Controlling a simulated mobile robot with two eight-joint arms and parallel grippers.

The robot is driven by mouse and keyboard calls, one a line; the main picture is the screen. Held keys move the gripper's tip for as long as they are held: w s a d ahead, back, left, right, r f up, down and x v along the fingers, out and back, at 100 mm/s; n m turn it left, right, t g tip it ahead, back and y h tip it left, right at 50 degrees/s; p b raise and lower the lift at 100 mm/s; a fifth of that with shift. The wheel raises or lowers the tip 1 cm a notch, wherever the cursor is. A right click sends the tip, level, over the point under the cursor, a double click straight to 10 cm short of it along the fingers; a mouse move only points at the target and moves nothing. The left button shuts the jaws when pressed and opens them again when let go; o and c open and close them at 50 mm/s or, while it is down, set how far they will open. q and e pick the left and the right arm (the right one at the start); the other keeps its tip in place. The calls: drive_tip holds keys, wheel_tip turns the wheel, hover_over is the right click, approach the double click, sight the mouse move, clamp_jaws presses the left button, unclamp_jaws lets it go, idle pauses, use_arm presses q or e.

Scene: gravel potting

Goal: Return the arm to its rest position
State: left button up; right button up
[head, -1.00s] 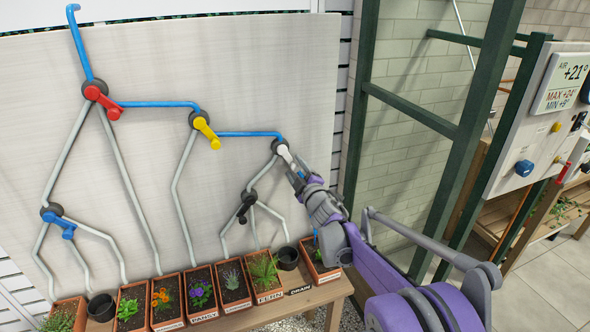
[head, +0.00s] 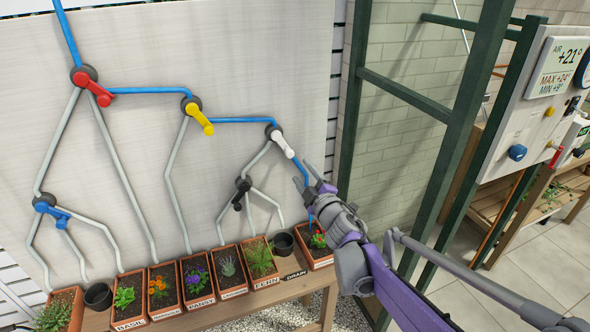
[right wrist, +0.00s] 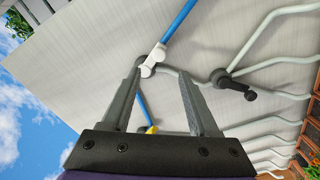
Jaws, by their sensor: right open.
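My right gripper (head: 306,180) is open and empty in the head view. It is in front of the board (head: 150,40), a little below and right of the white valve handle (head: 283,145), and apart from it. In the right wrist view, two spread fingers (right wrist: 160,100) show with nothing held between them. The white handle (right wrist: 155,58) shows beyond and between the fingertips. My purple right arm reaches in from the lower right. My left gripper is not in view.
A red (head: 92,88), a yellow (head: 198,117), a blue (head: 50,210) and a black handle (head: 241,190) sit on the pipes. Potted plants (head: 196,283) line a bench below. A green frame (head: 455,140) stands at right, close to my arm. A display panel (head: 555,70) is farther right.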

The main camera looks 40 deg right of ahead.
drive_tip(key=s+a+f+m+g+y+p, duration=0.2)
drive_tip(key=s+a+f+g, duration=0.4)
drive_tip(key=s+a, duration=0.6)
drive_tip(key=s+a+f+m+g+y+p, duration=0.2)
drive_tip(key=s+a+f+m+g+p, duration=0.3)
drive_tip(key=s+a, duration=0.7)
drive_tip(key=s+f+m+g, duration=0.1)
drive_tip(key=s+m, duration=0.1)
drive_tip(key=shift+s, duration=0.3)
